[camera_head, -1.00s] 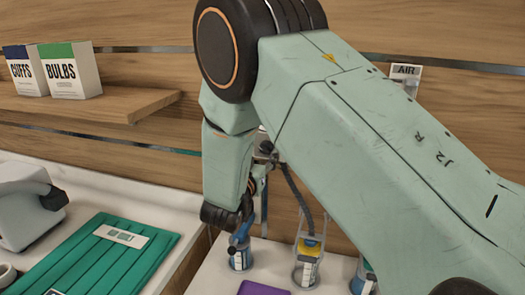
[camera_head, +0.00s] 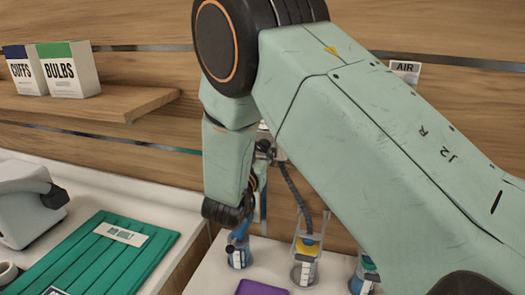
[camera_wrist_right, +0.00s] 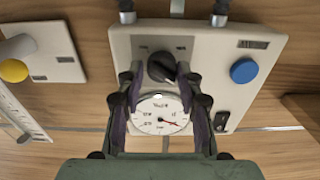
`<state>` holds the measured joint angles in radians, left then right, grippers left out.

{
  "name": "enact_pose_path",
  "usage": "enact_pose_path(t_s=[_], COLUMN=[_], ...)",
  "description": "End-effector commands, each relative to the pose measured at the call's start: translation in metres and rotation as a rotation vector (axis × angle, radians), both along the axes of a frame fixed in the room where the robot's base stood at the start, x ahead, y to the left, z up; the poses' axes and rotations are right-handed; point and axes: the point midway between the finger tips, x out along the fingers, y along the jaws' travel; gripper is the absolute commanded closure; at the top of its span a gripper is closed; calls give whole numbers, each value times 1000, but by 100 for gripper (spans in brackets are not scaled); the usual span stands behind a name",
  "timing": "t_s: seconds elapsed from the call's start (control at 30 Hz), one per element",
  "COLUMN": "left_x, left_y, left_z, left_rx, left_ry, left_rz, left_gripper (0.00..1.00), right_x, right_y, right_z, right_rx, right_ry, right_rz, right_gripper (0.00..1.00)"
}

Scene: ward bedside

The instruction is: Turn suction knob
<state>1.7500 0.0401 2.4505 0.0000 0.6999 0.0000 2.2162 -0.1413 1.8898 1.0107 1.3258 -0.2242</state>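In the right wrist view, a black suction knob (camera_wrist_right: 161,67) sits on a pale wall unit (camera_wrist_right: 208,52). Its pointer end leans to the right. A round white gauge (camera_wrist_right: 160,115) with a red needle is beside it, below in the picture. My right gripper (camera_wrist_right: 160,80) is open, with one dark finger on each side of the gauge and the tips beside the knob. Whether a tip touches the knob is hard to tell. In the head view my right arm hides the knob and most of that gripper. My left gripper is not in view.
The unit also has a blue button (camera_wrist_right: 243,71) and a black switch (camera_wrist_right: 221,121). Another panel with a yellow knob (camera_wrist_right: 14,71) is at left. Below the arm stand small bottles (camera_head: 305,262) and a purple item (camera_head: 262,288). A wooden shelf (camera_head: 140,100) juts out at left.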

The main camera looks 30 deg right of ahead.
Motion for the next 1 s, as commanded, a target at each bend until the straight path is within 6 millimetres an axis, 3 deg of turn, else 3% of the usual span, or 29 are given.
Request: enact_pose_path(t_s=[0.3, 0.7, 0.73, 1.0], left_x=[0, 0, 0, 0], left_y=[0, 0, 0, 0], left_z=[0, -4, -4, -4], left_rx=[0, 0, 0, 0], left_ry=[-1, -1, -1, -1], left_rz=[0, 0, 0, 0], left_gripper=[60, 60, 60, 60], right_x=[-1, -1, -1, -1], right_y=[-3, -4, -4, -3], right_z=[-3, -4, -4, -2], right_rx=[5, 27, 26, 23], right_ry=[5, -17, -16, -19], right_rz=[-9, -10, -9, -8], right_gripper=[99, 99, 67, 45])
